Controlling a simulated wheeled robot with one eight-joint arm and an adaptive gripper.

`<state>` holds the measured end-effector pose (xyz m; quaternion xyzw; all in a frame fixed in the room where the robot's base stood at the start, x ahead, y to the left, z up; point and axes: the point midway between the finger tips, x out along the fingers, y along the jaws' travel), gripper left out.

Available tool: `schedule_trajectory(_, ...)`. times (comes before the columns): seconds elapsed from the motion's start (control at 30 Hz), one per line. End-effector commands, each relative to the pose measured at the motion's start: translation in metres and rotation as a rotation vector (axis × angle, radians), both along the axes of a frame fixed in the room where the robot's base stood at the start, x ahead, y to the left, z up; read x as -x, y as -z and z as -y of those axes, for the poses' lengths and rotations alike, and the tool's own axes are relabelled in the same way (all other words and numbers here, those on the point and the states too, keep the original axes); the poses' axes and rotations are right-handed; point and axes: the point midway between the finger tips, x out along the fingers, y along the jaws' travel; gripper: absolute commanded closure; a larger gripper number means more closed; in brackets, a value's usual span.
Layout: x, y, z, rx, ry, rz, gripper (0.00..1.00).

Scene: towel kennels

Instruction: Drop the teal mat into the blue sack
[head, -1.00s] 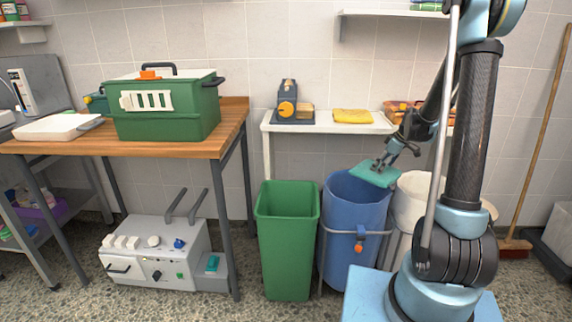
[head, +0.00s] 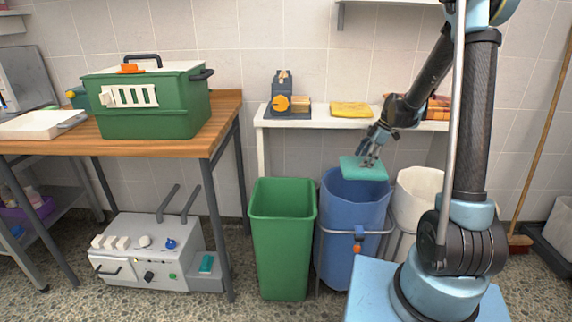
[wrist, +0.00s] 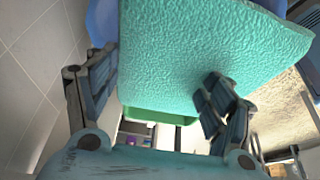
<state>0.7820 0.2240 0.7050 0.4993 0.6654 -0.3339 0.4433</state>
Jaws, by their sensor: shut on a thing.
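The teal mat (head: 363,170) is a flat, textured piece held roughly level over the mouth of the blue sack (head: 352,218). The sack stands open on the floor in a grey metal frame. My gripper (head: 368,158) is shut on the mat from above, at its edge. In the wrist view the mat (wrist: 200,60) fills the upper middle, between the fingers of my gripper (wrist: 160,95). Part of the blue sack's rim (wrist: 102,22) shows at the upper left there. The mat hides part of the sack's opening.
A green bin (head: 283,240) stands just left of the sack, and a white bin (head: 416,200) just right of it. Behind them a white shelf (head: 300,122) holds a yellow cloth (head: 350,109). A wooden table (head: 170,148) with a green box (head: 150,108) is at the left.

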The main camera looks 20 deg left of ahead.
Motion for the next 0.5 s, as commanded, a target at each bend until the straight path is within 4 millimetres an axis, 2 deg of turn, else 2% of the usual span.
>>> schedule_trajectory(0.2, 0.0, 0.018, -0.002, 0.0, -0.001, 0.0, 0.5)
schedule_trajectory(0.5, 0.001, 0.024, -0.001, 0.0, -0.001, 0.0, 0.5)
